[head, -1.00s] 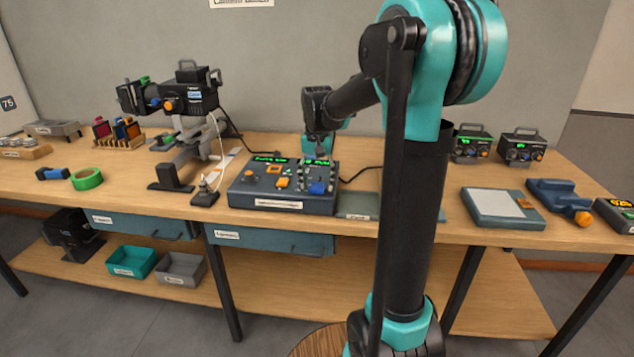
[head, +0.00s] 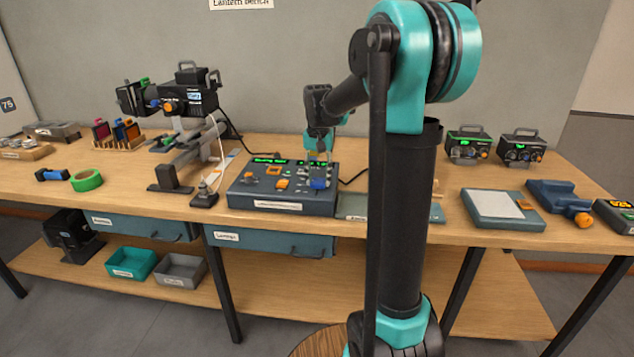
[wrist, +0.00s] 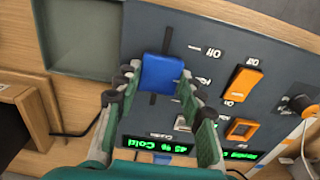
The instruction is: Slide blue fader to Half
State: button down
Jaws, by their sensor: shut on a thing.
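The blue fader (head: 319,184) is on the right part of the dark lighting console (head: 281,207). In the wrist view the blue fader cap (wrist: 162,71) sits partway along its black slot, with slot showing on both sides of it. My gripper (wrist: 156,84) has one finger on each side of the cap and is shut on it. In the head view my gripper (head: 319,158) reaches down onto the console from behind. A green display (wrist: 158,144) beside the fader appears to read "45 % Cold", upside down.
A lantern on a stand (head: 190,100) is left of the console. A pale-screened pad (head: 500,203) lies to the right.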

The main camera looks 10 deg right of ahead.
aim_at(318, 180)
jog(key=shift+w, duration=0.15)
jog(key=c, duration=0.9)
grip_release()
notch_tip(318, 180, up, 12)
jog(key=s+d+f+n+t, duration=0.1)
jog(key=s+f, duration=0.7)
jog(key=s+d+f+n+t, duration=0.1)
jog(key=s+f, duration=0.8)
jog(key=s+d+f+n+t, duration=0.1)
jog(key=s+f+t, duration=0.1)
jog(key=s+f, duration=0.6)
jog(key=shift+s+f+n, duration=0.3)
jog(key=shift+s+f, duration=0.1)
jog(key=shift+f, duration=0.05)
